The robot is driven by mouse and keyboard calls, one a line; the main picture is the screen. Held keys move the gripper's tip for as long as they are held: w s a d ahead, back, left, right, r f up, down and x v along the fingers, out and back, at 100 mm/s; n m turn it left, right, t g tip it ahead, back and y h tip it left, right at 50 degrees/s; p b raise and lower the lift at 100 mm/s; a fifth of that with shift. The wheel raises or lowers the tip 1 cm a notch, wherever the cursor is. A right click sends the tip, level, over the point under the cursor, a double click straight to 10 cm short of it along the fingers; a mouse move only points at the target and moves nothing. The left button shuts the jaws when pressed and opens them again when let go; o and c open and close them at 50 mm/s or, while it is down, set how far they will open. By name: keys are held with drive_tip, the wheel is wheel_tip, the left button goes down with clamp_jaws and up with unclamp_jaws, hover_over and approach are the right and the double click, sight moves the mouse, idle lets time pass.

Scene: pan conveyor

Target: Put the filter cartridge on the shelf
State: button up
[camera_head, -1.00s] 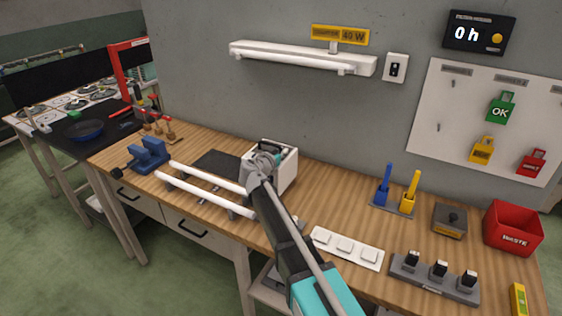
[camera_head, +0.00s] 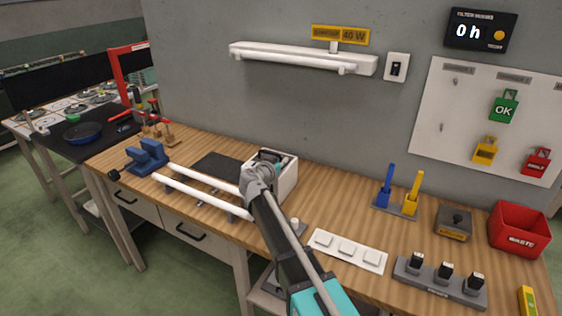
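My gripper (camera_head: 257,180) reaches over the workbench to the white open-topped box (camera_head: 286,183). My own arm hides much of the gripper, so its fingers cannot be made out. A small dark and teal part (camera_head: 271,157) shows at the top of the box, just beyond the gripper; I cannot tell whether it is the filter cartridge or part of my gripper. I cannot pick out the filter cartridge for certain. A lower shelf (camera_head: 262,296) shows under the bench, partly hidden by my arm.
Two white tubes (camera_head: 205,190) lie left of my gripper, near a blue vise (camera_head: 148,157). A white panel (camera_head: 346,251), black-topped holder (camera_head: 440,283) and red waste bin (camera_head: 519,229) stand to the right. Bare wood (camera_head: 330,197) lies between the box and the brush stand.

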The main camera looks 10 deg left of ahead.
drive_tip(key=o, duration=0.4)
drive_tip(key=shift+c, duration=0.2)
drive_tip(key=shift+r, duration=0.15)
drive_tip(key=p+v, duration=0.2)
drive_tip(key=v, duration=1)
drive_tip(key=shift+o, duration=0.2)
